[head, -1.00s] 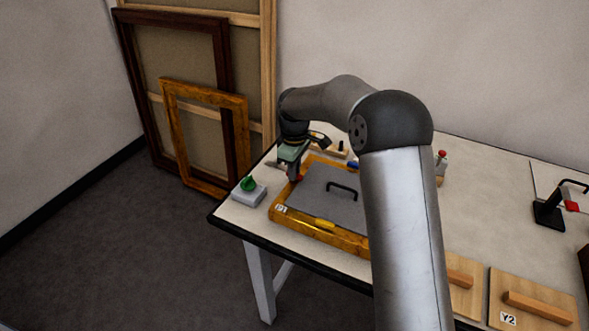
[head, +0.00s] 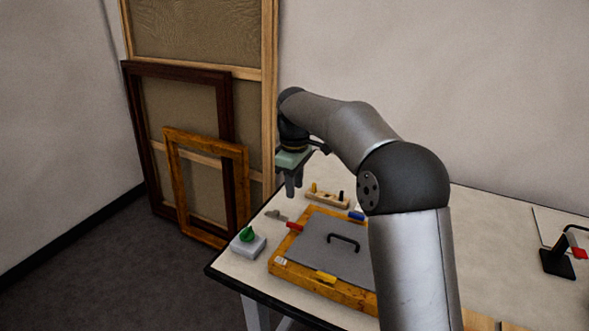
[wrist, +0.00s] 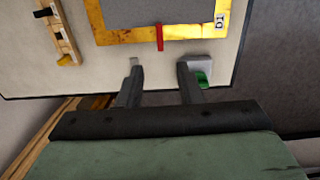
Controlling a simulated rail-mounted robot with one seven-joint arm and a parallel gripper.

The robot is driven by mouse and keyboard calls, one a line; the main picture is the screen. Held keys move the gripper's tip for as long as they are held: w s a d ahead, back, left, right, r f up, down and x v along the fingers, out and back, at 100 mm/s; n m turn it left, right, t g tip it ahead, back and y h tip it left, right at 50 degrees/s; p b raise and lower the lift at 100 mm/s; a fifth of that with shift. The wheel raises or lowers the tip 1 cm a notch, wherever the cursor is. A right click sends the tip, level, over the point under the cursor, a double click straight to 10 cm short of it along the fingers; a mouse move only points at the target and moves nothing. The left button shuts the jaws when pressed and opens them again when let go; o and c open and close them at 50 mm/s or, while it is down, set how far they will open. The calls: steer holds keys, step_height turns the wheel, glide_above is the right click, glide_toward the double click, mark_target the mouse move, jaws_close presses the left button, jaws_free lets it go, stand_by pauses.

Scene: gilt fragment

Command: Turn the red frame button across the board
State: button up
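The red frame button (head: 295,226) sits on the left rail of the gilt frame (head: 300,280). In the wrist view the red button (wrist: 159,37) lies crosswise on the rail, one end at the edge of the grey board (wrist: 150,10) and the other beyond the rail's outer edge. How far it overlaps the board is hard to tell. The grey board (head: 320,250) with a black handle (head: 343,239) lies inside the frame. My gripper (head: 290,193) is above the table, clear of the button. In the wrist view its fingers (wrist: 160,66) are apart with nothing between them.
A yellow button (head: 325,277) and a blue one (head: 357,215) sit on other rails. A grey box with a green knob (head: 248,235) stands left of the frame. A wooden tool block (head: 327,199) is behind it. Picture frames (head: 205,190) lean on the wall.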

steer(key=shift+r, duration=2.4)
steer(key=s+d+f+m, duration=0.3)
steer(key=s+d+m, duration=0.1)
steer(key=s, duration=0.8)
steer(key=s+d+f+m, duration=0.4)
steer(key=s+d, duration=0.3)
steer(key=s, duration=0.5)
steer(key=s+d+f+m, duration=0.4)
steer(key=s+d+m, duration=0.1)
steer(key=s, duration=0.7)
steer(key=shift+d+f, duration=0.2)
steer(key=shift+d, duration=0.15)
steer(key=shift+w, duration=0.1)
steer(key=shift+a+f+b, duration=0.1)
steer(key=shift+f+b, duration=0.75)
steer(key=shift+f, duration=0.05)
